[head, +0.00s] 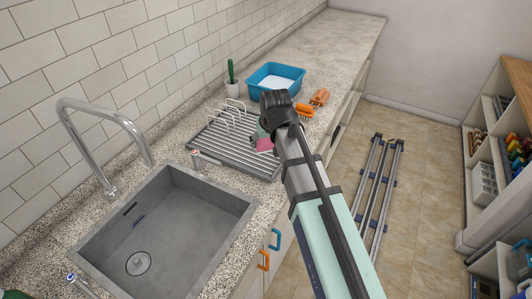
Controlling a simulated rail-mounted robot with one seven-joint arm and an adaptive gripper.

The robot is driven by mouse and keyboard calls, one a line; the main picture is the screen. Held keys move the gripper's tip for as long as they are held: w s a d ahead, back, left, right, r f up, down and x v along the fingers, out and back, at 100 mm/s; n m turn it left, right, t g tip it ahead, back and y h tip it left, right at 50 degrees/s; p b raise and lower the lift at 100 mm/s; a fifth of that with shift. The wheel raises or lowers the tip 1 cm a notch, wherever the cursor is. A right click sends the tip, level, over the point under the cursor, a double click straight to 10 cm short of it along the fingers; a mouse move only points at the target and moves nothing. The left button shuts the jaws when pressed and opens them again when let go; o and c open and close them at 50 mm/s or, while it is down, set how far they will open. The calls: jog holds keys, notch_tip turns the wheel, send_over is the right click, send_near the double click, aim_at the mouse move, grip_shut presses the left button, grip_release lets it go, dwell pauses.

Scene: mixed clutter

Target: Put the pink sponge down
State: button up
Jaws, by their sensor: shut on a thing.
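The pink sponge (264,146) shows as a small patch beside the end of my arm, over the right part of the grey ribbed drying rack. My gripper (262,137) is shut on the pink sponge; the arm's dark wrist hides most of the fingers. I cannot tell whether the sponge touches the rack (221,150) or hangs just above it.
A grey sink (165,240) with a tall tap (104,112) is in front. A blue basin (262,91), a green item in a white pot (232,84), an orange brush (303,110) and an orange item (320,97) stand beyond the rack. The far counter (335,40) is clear.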

aim_at(265, 160)
jog(key=shift+f+p, duration=0.65)
jog(key=shift+f, duration=2.75)
jog(key=shift+f, duration=0.1)
jog(key=o, duration=1.2)
jog(key=shift+r, duration=0.2)
jog(key=b+v, duration=0.2)
jog(key=v, duration=1)
jog(key=shift+w, duration=0.1)
